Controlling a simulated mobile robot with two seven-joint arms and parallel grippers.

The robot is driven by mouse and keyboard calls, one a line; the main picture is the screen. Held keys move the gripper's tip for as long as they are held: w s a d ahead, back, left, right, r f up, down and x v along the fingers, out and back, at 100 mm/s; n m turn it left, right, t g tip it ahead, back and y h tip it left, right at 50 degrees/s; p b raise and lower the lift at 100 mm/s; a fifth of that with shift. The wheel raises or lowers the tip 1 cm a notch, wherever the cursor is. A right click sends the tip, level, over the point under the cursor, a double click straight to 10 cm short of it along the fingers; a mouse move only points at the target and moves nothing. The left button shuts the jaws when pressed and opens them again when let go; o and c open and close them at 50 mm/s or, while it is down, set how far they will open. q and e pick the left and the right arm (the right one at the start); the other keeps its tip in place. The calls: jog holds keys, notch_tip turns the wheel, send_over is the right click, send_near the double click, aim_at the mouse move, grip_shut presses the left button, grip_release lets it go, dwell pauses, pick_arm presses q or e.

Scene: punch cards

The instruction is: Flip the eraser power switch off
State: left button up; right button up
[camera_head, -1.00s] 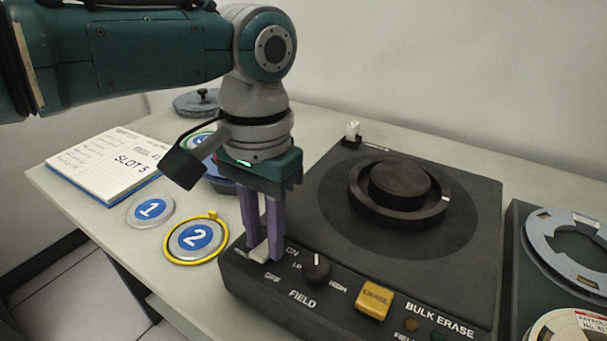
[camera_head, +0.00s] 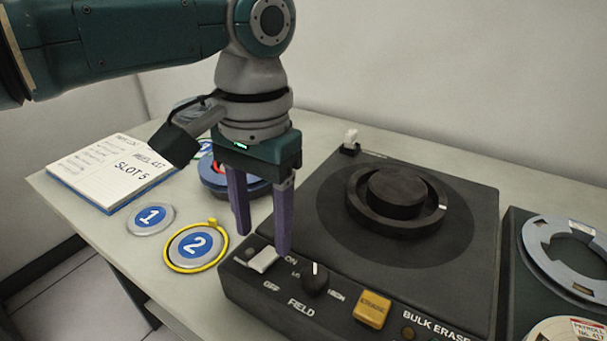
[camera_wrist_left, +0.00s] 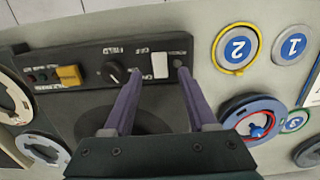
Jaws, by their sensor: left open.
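The eraser (camera_head: 470,225) is a dark box with a round spindle on top and a sloped front panel. Its white power switch (camera_head: 262,260) is at the panel's left end, near the ON and OFF lettering; it also shows in the left wrist view (camera_wrist_left: 160,65). I cannot tell which way the switch is set. My left gripper (camera_head: 263,243) is open and empty, fingers pointing down just above and behind the switch. In the left wrist view its fingertips (camera_wrist_left: 158,77) spread to either side of the switch, apart from it. My right gripper is not in view.
A dark knob (camera_head: 315,280) and yellow ERASE button (camera_head: 371,309) are right of the switch. Blue discs 1 (camera_head: 150,218) and 2 (camera_head: 196,245), the latter ringed yellow, lie left. A notebook (camera_head: 110,170) and blue reel (camera_head: 212,180) sit behind. More reels (camera_head: 565,245) stand right.

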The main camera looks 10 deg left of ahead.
aim_at(267, 256)
pick_arm(q)
notch_tip(267, 256, up, 7)
jog(key=shift+w+f+p, duration=0.15)
jog(key=shift+p, duration=0.15)
jog(key=shift+d, duration=0.1)
jog(key=s+d+f+m+t+h+p, duration=0.1)
jog(key=s+d+h+p, duration=0.15)
jog(key=s, duration=0.35)
jog(key=s+d+f+h+p, duration=0.1)
jog(key=s+d+f+p, duration=0.15)
jog(key=s+d, duration=0.2)
jog(key=s+a+r+n+t+y+p, duration=0.1)
jog(key=s+a+r+n+t+p, duration=0.15)
jog(key=s+a, duration=0.4)
jog(key=s+a+r+n+t+y+p, duration=0.1)
jog(key=s+a+r+y+p, duration=0.15)
jog(key=s+a+r, duration=0.4)
notch_tip(267, 256, up, 35)
jog(key=w+a+p, duration=0.1)
jog(key=p, duration=3.7)
jog(key=shift+w+a, duration=0.25)
jog(key=shift+w, duration=0.05)
jog(key=shift+f+m+g, duration=0.1)
jog(key=shift+m+g, duration=0.15)
